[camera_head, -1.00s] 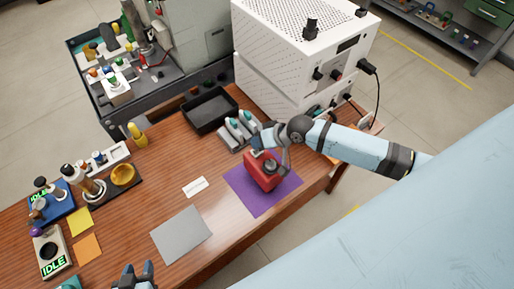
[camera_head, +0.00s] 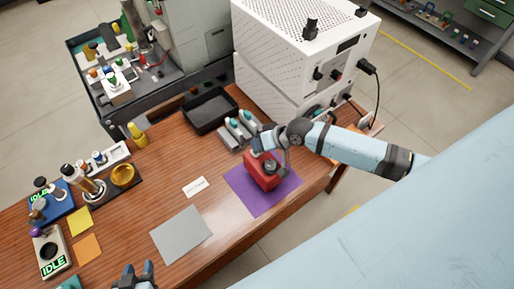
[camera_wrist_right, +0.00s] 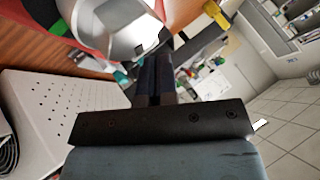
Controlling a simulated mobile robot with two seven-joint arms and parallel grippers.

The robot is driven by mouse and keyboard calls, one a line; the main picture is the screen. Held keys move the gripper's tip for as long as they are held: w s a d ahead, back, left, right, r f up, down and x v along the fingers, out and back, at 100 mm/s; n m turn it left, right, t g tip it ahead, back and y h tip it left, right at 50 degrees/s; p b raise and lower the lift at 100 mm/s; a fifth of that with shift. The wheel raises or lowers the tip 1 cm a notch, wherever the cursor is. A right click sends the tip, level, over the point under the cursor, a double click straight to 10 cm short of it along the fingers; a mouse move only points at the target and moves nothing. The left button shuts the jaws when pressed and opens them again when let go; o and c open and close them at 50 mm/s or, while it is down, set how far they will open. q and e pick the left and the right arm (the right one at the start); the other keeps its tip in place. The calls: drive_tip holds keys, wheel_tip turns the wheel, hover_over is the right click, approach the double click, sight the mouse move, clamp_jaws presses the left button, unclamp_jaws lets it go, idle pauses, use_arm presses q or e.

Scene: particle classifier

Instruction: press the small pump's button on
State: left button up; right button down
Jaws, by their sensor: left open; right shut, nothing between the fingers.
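The small pump is a red box-like device (camera_head: 261,173) with a dark round part on top, on a purple mat (camera_head: 246,199). My right gripper (camera_head: 259,148) is shut and empty at the pump's far upper side, very close to it; I cannot tell whether it touches. In the right wrist view the shut dark fingers (camera_wrist_right: 155,75) lie just beside a silver round part of the pump (camera_wrist_right: 112,28), with red body behind. The button cannot be made out. My left gripper (camera_head: 136,277) is open and empty at the bottom edge, over the table's near side.
A grey rack with bottles (camera_head: 232,133) stands just behind the pump, and a black tray (camera_head: 188,125) beyond it. A white perforated machine (camera_head: 278,70) stands at the back right. A grey mat (camera_head: 182,236) lies bare to the left. Two devices showing IDLE stand far left.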

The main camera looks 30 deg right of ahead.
drive_tip(key=shift+f+b, duration=0.35)
drive_tip(key=shift+f, duration=0.45)
idle(0.4)
drive_tip(key=shift+r, duration=0.15)
idle(0.3)
drive_tip(key=shift+r+p, duration=1.1)
drive_tip(key=shift+p, duration=0.2)
wheel_tip(320, 180, up, 3)
drive_tip(key=p, duration=0.2)
drive_tip(key=shift+f+p, duration=0.1)
drive_tip(key=shift+p, duration=0.3)
drive_tip(key=shift+r, duration=1.1)
